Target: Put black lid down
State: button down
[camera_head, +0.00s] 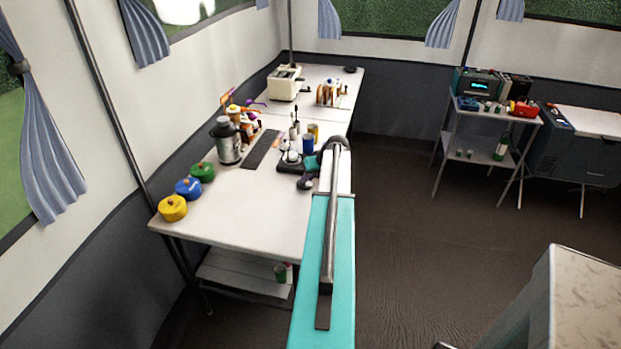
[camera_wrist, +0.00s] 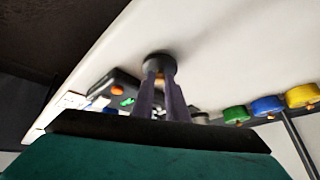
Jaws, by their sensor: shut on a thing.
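The black lid (camera_wrist: 158,62) is a small dark round piece between the fingertips of my gripper (camera_wrist: 160,76) in the wrist view. My gripper is shut on it. White tabletop (camera_wrist: 205,55) shows behind the lid; I cannot tell whether the lid touches it. In the head view my teal arm reaches over the right edge of the white table (camera_head: 245,205). A dark shape at the arm's end (camera_head: 306,184) is too small there to separate lid from fingers.
Yellow (camera_head: 173,208), blue (camera_head: 188,188) and green (camera_head: 202,171) lidded pots line the table's left edge. The table's front middle is clear.

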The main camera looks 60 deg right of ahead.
jog(key=shift+f, duration=0.75)
jog(key=c, duration=1.7)
grip_release()
jog(key=shift+s+r, duration=0.1)
jog(key=shift+b+v, duration=1.1)
jog(key=shift+v, duration=4.8)
jog(key=shift+a, duration=0.1)
